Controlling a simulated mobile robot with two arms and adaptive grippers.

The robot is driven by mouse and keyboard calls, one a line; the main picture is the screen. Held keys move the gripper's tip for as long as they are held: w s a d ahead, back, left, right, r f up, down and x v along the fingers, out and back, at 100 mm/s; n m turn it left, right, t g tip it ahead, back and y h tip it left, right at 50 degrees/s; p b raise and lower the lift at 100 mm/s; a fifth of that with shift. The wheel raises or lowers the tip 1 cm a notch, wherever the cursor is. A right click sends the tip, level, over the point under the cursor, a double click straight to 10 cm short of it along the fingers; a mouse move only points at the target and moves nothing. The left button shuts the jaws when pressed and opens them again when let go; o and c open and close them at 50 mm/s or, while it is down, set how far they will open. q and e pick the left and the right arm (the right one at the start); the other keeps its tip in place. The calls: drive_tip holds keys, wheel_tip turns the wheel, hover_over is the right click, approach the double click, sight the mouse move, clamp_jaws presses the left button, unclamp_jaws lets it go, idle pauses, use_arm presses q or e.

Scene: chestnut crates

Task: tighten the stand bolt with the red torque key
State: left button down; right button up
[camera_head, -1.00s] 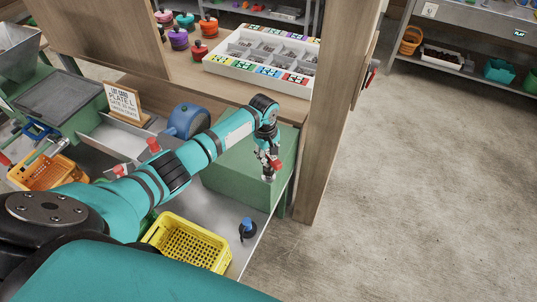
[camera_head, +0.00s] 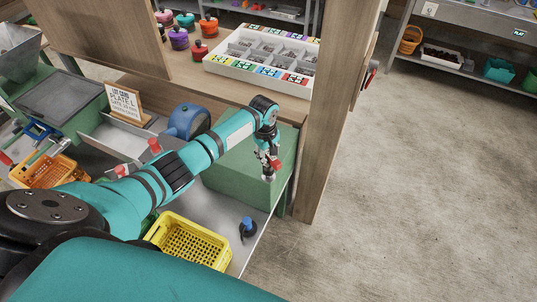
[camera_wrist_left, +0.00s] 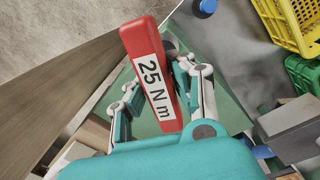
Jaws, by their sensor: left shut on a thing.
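The red torque key (camera_wrist_left: 150,72) has a white label reading "25 N m" and fills the middle of the left wrist view. My left gripper (camera_wrist_left: 153,95) is shut on it, with one finger on each side. In the head view my left gripper (camera_head: 268,162) hangs over the right end of the green stand (camera_head: 232,168), and a bit of red key (camera_head: 277,164) shows at its fingers. I cannot pick out the stand bolt; the key and fingers cover that spot, so contact cannot be told. My right gripper is not in view.
A wooden post (camera_head: 322,120) stands close to the right of my left gripper. A yellow basket (camera_head: 190,242) and a blue-topped item (camera_head: 248,229) are in front. A white compartment tray (camera_head: 255,66) sits on the shelf behind. Open floor lies right.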

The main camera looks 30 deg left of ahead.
use_arm(q)
drive_tip(key=shift+f, duration=0.15)
drive_tip(key=shift+f, duration=0.15)
drive_tip(key=shift+f+b, duration=0.65)
drive_tip(key=shift+f, duration=0.5)
drive_tip(key=shift+r+m, duration=0.1)
drive_tip(key=shift+m, duration=0.7)
drive_tip(key=m, duration=0.3)
